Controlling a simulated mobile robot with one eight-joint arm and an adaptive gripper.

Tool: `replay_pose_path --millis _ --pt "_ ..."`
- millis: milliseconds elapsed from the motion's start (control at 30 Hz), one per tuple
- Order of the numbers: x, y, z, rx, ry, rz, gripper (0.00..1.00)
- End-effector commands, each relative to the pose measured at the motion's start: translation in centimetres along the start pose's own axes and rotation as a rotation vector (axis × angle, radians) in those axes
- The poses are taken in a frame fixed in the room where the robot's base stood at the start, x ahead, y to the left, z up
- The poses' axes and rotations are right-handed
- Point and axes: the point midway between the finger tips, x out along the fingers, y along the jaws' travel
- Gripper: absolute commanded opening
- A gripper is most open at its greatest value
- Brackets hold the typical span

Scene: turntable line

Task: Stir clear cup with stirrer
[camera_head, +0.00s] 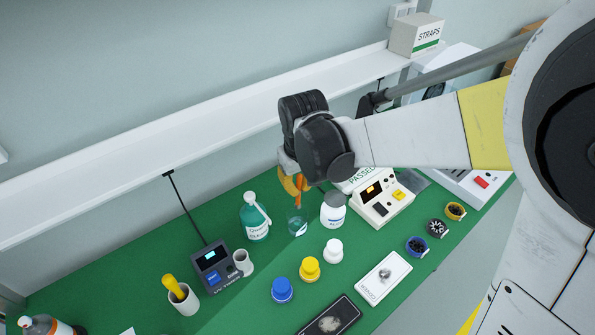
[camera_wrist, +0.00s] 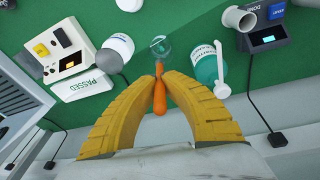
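My gripper (camera_wrist: 159,82) has yellow fingers closed around the orange stirrer (camera_wrist: 159,97). In the head view, the gripper (camera_head: 296,184) is above the clear cup (camera_head: 297,222), and the stirrer (camera_head: 299,190) points down to the cup's mouth. The cup stands on the green bench top between a teal bottle and a white jar. In the wrist view, the stirrer's thin far end overlaps the clear cup (camera_wrist: 160,46). I cannot tell how deep the tip is inside the cup. The fingers hide part of the stirrer's handle.
The teal bottle (camera_head: 254,218) and grey-lidded white jar (camera_head: 333,210) stand close to the cup. A PASSED device (camera_head: 383,197) is to the right. Yellow (camera_head: 309,270), blue (camera_head: 282,290) and white (camera_head: 333,250) small containers stand in front. A white shelf (camera_head: 150,165) runs behind.

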Motion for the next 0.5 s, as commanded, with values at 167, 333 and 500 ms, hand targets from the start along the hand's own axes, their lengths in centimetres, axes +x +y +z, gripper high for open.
replay_pose_path --millis 167,333,500 --pt "1.6 -0.3 0.8 0.000 0.000 0.000 0.00" --pt "3.0 -0.6 1.5 0.001 0.000 0.000 0.00" --pt "4.5 -0.6 1.6 0.001 0.000 0.000 0.00"
